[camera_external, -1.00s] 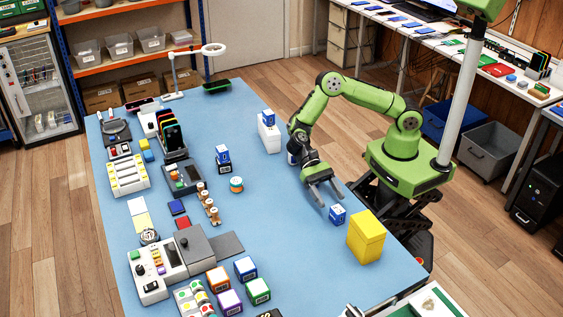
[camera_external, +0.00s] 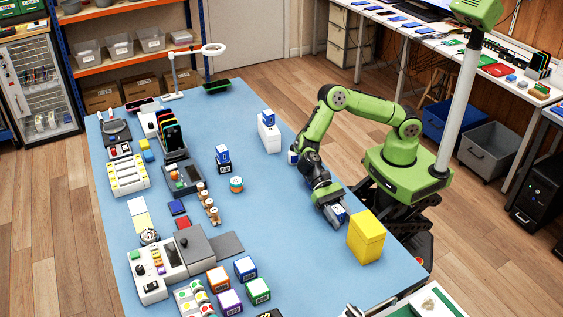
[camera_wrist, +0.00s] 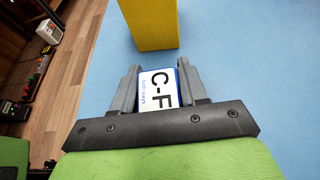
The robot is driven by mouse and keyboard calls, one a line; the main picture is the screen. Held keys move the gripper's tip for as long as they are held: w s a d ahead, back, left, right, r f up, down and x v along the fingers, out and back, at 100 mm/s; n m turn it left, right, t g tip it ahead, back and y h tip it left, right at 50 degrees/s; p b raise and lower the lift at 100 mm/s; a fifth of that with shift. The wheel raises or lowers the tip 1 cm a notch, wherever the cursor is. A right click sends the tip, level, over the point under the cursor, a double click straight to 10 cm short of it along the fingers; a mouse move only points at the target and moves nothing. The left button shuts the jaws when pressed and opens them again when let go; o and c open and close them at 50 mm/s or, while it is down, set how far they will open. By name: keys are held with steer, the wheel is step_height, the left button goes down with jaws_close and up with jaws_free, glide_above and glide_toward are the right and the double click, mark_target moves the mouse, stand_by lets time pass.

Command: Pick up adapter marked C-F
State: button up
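The adapter marked C-F (camera_wrist: 160,90) is a small blue block with a white label, seen from above in the wrist view. It sits between the two fingers of my gripper (camera_wrist: 158,88). The left finger stands slightly apart from or at its edge, and the right finger is close along its other side; I cannot tell whether both press on it. In the external view the adapter (camera_external: 341,212) shows at the fingertips of my gripper (camera_external: 337,214), low over the blue table near its right edge.
A yellow box (camera_external: 366,238) stands just beyond the adapter; it also shows in the wrist view (camera_wrist: 150,22). A white holder (camera_external: 269,137) with a blue block stands farther back. Blue table surface (camera_external: 285,220) left of my gripper is clear.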

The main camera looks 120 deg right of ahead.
steer(key=shift+c, duration=1.1)
